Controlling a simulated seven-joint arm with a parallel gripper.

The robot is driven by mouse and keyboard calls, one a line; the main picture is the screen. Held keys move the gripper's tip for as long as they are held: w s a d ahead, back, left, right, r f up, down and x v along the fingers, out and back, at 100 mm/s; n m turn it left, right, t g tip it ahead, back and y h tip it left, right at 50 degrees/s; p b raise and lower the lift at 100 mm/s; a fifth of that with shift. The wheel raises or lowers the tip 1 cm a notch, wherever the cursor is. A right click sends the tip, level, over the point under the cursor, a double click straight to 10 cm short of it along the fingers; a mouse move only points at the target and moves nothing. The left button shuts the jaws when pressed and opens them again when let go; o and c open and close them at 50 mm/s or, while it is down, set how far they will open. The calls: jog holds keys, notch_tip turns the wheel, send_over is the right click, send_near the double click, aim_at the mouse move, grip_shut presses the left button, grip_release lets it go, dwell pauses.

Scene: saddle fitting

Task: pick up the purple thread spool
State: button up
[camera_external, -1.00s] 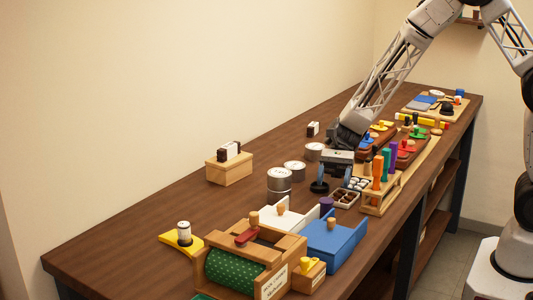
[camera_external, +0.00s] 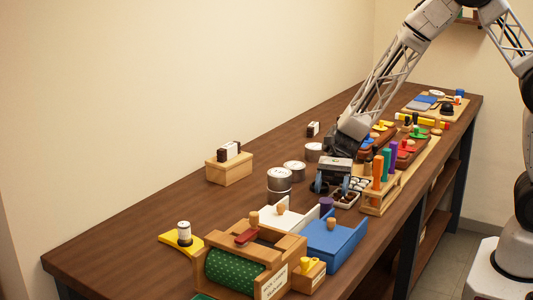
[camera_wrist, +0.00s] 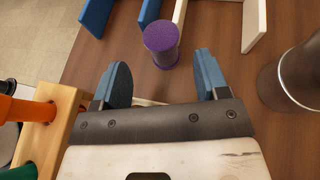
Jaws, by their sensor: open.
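The purple thread spool (camera_external: 326,204) stands on the wooden workbench beside the blue and white boxes. In the wrist view the spool (camera_wrist: 162,42) is ahead of my fingertips, roughly centred between them and not touched. My gripper (camera_wrist: 160,80) is open and empty, with its blue-padded fingers apart. In the external view my gripper (camera_external: 333,185) hangs low over the bench, just behind the spool and near the small compartment tray.
A metal tin (camera_wrist: 298,75) stands close on the right in the wrist view. A wooden rack (camera_external: 381,200) with coloured cylinders is close to the other side. The blue box (camera_external: 334,240) and white box (camera_external: 290,218) border the spool. Open bench (camera_external: 140,215) lies at left.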

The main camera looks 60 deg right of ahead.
aim_at(328, 198)
jog(key=shift+x, duration=2.35)
jog(key=shift+w+f, duration=0.1)
jog(key=shift+c, duration=0.5)
jog(key=c, duration=0.8)
jog(key=shift+w+d+r, duration=0.2)
jog(key=shift+d+r, duration=0.35)
jog(key=shift+r, duration=0.05)
jog(key=r+v, duration=0.1)
jog(key=v, duration=1.3)
jog(key=shift+r, duration=0.3)
